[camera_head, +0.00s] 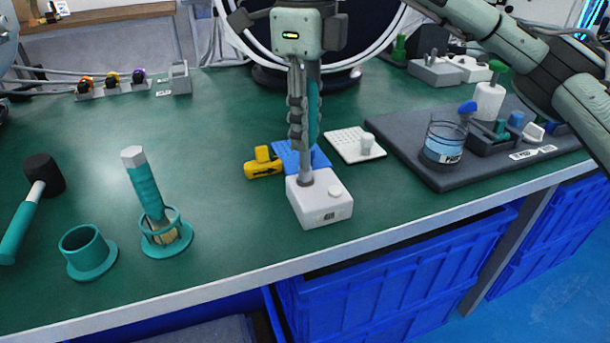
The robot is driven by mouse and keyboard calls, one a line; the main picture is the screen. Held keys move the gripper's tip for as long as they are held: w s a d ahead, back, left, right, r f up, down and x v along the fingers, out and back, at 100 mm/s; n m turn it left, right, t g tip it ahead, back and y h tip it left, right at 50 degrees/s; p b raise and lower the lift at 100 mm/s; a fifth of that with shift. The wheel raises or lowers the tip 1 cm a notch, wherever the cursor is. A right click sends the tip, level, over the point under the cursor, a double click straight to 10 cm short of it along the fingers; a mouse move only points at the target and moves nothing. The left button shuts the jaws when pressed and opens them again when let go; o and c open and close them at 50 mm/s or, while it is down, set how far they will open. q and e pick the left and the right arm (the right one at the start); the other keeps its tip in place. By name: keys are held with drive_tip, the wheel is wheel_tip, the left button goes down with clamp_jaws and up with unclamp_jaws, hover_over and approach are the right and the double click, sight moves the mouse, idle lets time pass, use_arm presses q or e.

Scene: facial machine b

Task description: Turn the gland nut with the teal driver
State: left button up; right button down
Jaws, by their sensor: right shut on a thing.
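My right gripper (300,130) points straight down over the bench, with its fingers closed around the teal driver (314,105). The driver's teal handle shows beside and behind the fingers, and its grey shaft runs down, upright, to the top of a white block (320,204). The shaft's tip meets the block's top at its left part; I cannot make out the gland nut there, as the shaft's end covers that spot. A small white round knob sits on the block's top to the right of the shaft. My left gripper is not in view.
A teal-handled tool (146,190) stands in a teal holder, with an empty teal cup (88,252) and a hammer (25,205) to its left. A yellow tool (262,166) and white pegboard (352,147) lie behind the block. A dark tray (400,137) holds a beaker (445,142).

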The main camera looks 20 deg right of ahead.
drive_tip(key=shift+m, duration=0.3)
drive_tip(key=shift+r, duration=0.15)
drive_tip(key=shift+r+p, duration=0.5)
drive_tip(key=n, duration=0.4)
drive_tip(key=shift+n, duration=0.4)
drive_tip(key=n, duration=0.3)
drive_tip(key=shift+n, duration=0.3)
drive_tip(key=n, duration=0.6)
drive_tip(key=shift+n, duration=0.3)
